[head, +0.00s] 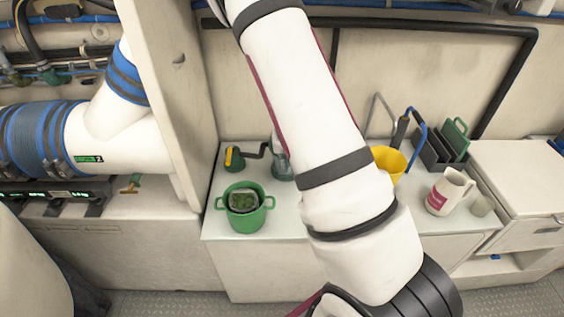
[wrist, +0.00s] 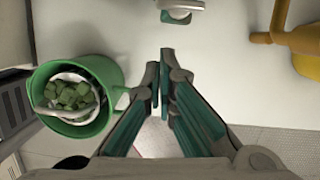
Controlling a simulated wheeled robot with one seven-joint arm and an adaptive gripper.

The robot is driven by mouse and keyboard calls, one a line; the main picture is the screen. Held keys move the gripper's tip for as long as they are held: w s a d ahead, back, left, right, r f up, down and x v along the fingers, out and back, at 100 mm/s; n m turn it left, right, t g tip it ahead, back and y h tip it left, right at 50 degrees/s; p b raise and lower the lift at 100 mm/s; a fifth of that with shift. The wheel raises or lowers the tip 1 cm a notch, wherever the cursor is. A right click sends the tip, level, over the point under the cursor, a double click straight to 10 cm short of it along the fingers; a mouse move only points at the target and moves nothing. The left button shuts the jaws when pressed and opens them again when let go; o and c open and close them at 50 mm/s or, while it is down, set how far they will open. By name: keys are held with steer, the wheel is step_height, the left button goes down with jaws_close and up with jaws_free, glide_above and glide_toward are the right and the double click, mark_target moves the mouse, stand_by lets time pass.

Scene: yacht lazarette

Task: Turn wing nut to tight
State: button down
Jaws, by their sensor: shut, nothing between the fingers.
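I cannot make out a wing nut for certain in either view. A small brass-coloured fitting with green on it (head: 131,184) sits on the ledge at the left in the head view; it is too small to identify. My gripper (wrist: 162,82) is in the wrist view, with its teal-padded fingers closed together and nothing between them. It points over the pale surface, to the right of a green two-handled pot (wrist: 108,78). The pot also shows on the white counter in the head view (head: 245,221).
Green cubes (wrist: 70,96) lie in a pale inner vessel in the pot. Large white pipework (head: 95,140) is at left.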

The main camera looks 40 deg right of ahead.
steer(key=a+p+v, duration=0.1)
steer(key=v, duration=0.9)
steer(key=s+a+r+n+t+y, duration=0.1)
steer(key=s+a+r+n+y, duration=0.45)
steer(key=a+r+n, duration=1.15)
steer(key=s+r+n+h, duration=0.2)
steer(key=s+n, duration=0.6)
steer(key=n, duration=0.4)
steer(key=s+a+r+n+t+h, duration=0.1)
steer(key=s+r+n+h, duration=0.1)
steer(key=s+r+n, duration=0.3)
steer(key=s+n, duration=0.4)
steer(key=n, duration=0.3)
steer(key=shift+s+n+t, duration=0.3)
steer(key=shift+s, duration=0.05)
steer(key=shift+w+a, duration=0.1)
steer(key=shift+a, duration=0.05)
